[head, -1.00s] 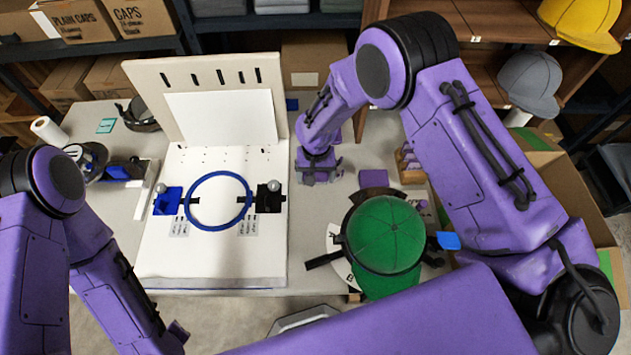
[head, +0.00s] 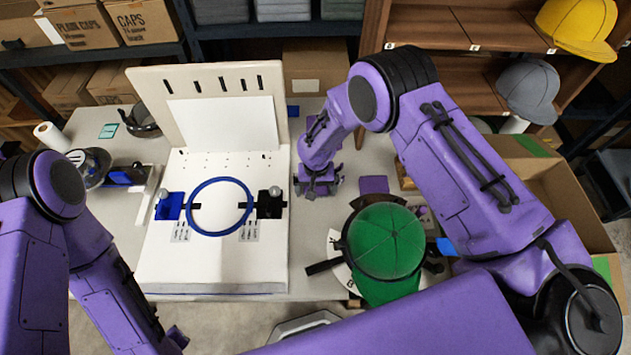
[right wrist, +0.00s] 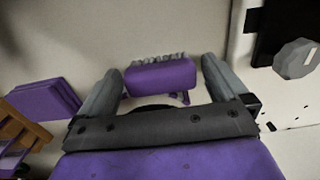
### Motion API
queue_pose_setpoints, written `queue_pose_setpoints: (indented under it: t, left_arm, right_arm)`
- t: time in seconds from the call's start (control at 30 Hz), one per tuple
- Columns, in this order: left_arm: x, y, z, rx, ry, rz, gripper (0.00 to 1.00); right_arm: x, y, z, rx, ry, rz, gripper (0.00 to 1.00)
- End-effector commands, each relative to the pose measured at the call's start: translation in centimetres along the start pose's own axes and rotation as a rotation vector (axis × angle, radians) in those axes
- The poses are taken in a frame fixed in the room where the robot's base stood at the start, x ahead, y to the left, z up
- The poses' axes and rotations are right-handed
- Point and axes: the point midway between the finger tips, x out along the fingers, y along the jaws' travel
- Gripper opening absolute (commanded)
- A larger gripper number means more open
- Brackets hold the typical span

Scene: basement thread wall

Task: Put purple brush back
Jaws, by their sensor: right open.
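In the right wrist view the purple brush (right wrist: 160,77) lies on the table with its row of grey bristles showing along its upper edge. My right gripper (right wrist: 163,84) is open, with one grey finger on each side of the brush and a visible gap to each. In the head view my right gripper (head: 318,188) points down at the table just right of the white board, and it hides the brush. My left arm comes in at the lower left, and its gripper is out of the frame.
A purple slab (head: 374,184) and a wooden rack (right wrist: 22,130) lie right of the gripper. A green cap (head: 384,240) sits in front of them. The white board (head: 215,262) with a blue hoop (head: 220,207) stands left. An open cardboard box (head: 565,185) is at right.

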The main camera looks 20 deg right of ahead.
Motion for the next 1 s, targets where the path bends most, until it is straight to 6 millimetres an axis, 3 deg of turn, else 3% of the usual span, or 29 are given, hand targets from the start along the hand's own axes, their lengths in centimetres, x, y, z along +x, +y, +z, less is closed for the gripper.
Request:
queue_pose_setpoints:
  t: [0.3,0.43,0.6,0.87,0.93,1.0]
  left_arm:
    - [1.0,0.1,0.4,0.000,0.000,0.000,0.43]
    - [1.1,0.1,0.5,0.000,0.000,0.000,0.43]
    - [1.2,0.1,0.5,0.000,0.000,0.000,0.43]
    - [1.2,0.1,0.5,0.000,0.000,0.000,0.43]
    - [1.0,0.1,0.4,0.000,0.000,0.000,0.43]
    - [0.5,0.0,0.2,0.000,0.000,0.000,0.43]
  right_arm:
    - [-7.7,0.0,-0.2,0.000,0.006,-0.002,1.00]
    - [-10.2,0.0,-0.1,0.000,0.005,-0.002,1.00]
    - [-11.7,0.0,-0.1,0.001,0.002,-0.002,1.00]
    - [-11.8,0.0,0.0,0.001,0.001,0.000,1.00]
    - [-12.1,0.9,0.0,0.008,-0.002,0.023,1.00]
    - [-12.9,3.4,0.1,0.036,-0.011,0.089,1.00]
